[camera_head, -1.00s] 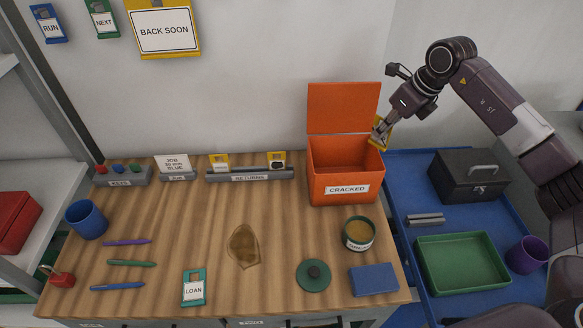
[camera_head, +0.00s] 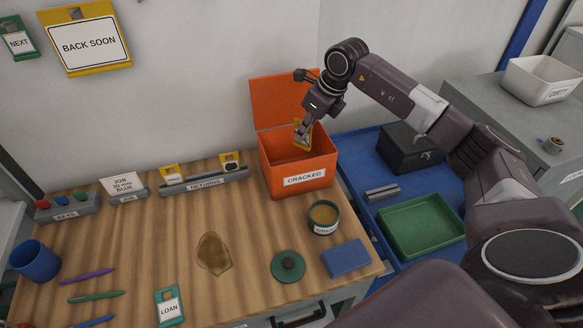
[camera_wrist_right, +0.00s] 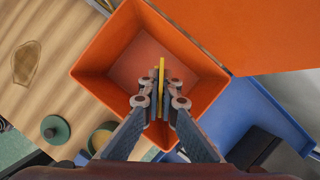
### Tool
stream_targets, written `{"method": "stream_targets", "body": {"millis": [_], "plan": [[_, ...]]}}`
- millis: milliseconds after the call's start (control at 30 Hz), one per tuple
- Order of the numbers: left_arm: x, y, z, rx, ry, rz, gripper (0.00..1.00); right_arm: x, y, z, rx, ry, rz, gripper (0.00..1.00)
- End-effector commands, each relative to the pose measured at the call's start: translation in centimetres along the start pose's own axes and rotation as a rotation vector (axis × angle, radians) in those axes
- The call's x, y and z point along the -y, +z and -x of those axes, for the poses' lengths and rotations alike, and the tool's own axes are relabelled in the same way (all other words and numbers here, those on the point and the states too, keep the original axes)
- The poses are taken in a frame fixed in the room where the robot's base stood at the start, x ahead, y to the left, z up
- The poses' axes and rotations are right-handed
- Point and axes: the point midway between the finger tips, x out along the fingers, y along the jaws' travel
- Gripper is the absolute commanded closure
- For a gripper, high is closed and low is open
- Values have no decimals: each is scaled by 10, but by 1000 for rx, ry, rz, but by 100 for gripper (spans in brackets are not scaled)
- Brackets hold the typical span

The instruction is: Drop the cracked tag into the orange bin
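The orange bin (camera_head: 281,182) marked "CRACKED" stands at the back right of the wooden table with its lid open against the wall. My right gripper (camera_head: 301,140) is over the bin's opening and is shut on a yellow tag (camera_head: 304,134). In the right wrist view the tag (camera_wrist_right: 161,78) shows edge-on between the fingertips (camera_wrist_right: 160,100), with the empty-looking floor of the bin (camera_wrist_right: 135,62) below it. The face of the tag is too small to show a crack. My left gripper is not in view.
A rack marked "RETURNS" (camera_head: 204,183) with two yellow-topped tags stands left of the bin. A tin (camera_head: 323,217), a green lid (camera_head: 288,266) and a blue block (camera_head: 345,258) lie in front. A blue surface with a green tray (camera_head: 422,223) and dark toolbox (camera_head: 408,147) is at right.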

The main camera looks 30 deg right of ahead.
Motion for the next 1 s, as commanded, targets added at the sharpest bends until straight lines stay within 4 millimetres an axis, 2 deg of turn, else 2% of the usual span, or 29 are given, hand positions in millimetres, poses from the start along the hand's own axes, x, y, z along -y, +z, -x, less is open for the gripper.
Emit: {"method": "stream_targets", "body": {"millis": [267,400,500,833,1000], "plan": [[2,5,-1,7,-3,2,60,0,-1,-2,1,0,0,100],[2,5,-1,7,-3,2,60,0,-1,-2,1,0,0,84],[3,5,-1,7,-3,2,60,0,-1,-2,1,0,0,75],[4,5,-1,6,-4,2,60,1,0,2,2,-1,0,75],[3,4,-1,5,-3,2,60,2,0,28,4,-3,-1,75]]}}
